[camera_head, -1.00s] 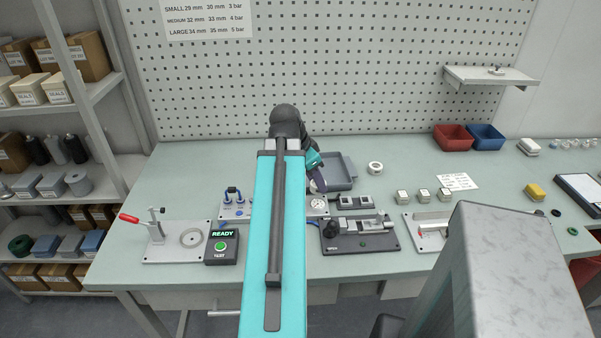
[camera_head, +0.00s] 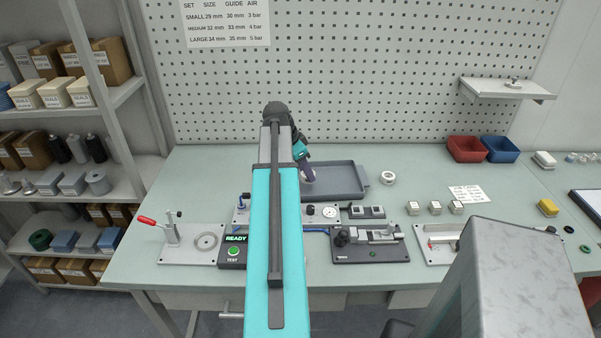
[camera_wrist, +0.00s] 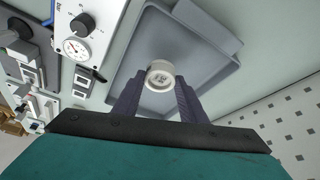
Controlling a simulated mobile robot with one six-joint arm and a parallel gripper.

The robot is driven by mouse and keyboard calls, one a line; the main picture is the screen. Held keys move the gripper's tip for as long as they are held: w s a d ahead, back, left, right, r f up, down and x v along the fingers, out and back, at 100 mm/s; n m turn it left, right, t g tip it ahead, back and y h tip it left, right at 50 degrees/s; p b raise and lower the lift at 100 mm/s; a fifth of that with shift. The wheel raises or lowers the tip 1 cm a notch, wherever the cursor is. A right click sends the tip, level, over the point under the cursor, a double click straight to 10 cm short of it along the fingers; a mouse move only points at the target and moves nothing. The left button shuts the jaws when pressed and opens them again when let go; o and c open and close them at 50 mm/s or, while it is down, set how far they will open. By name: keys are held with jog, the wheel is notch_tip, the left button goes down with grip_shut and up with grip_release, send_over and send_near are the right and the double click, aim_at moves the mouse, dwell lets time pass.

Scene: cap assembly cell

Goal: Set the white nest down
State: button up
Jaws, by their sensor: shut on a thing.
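The white nest (camera_wrist: 161,77), a short round cup-like piece with markings on its face, is held between my two dark purple-grey fingers in the wrist view. My gripper (camera_wrist: 160,84) is shut on it. In the wrist view the nest appears over the grey tray (camera_wrist: 150,30); I cannot tell whether it touches the tray floor. In the head view my gripper (camera_head: 309,176) reaches down at the left part of the tray (camera_head: 345,193), and the nest is barely visible there. My own arm hides part of the tray's left side.
A white ring (camera_head: 388,178) lies on the bench right of the tray. The gauge panel (camera_head: 325,212) and a small block fixture (camera_head: 362,212) stand in front of the tray. Red (camera_head: 467,149) and blue (camera_head: 501,149) bins are at the back right. The pegboard rises behind.

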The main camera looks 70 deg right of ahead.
jog(key=shift+w+d+f+p, duration=0.1)
jog(key=shift+w+d+p, duration=0.05)
jog(key=shift+w+d, duration=0.45)
jog(key=shift+w+d+f+p, duration=0.15)
jog(key=shift+w+d, duration=0.2)
jog(key=shift+w, duration=0.3)
jog(key=shift+r, duration=0.1)
jog(key=shift+f+p, duration=0.7)
jog(key=shift+f, duration=1.05)
jog(key=shift+f, duration=0.1)
jog(key=o, duration=1.1)
jog(key=shift+c, duration=0.2)
jog(key=shift+a+r, duration=0.1)
jog(key=shift+r, duration=0.15)
jog(key=b+v, duration=0.2)
jog(key=v, duration=0.9)
jog(key=shift+a+r, duration=0.15)
jog(key=shift+r, duration=0.2)
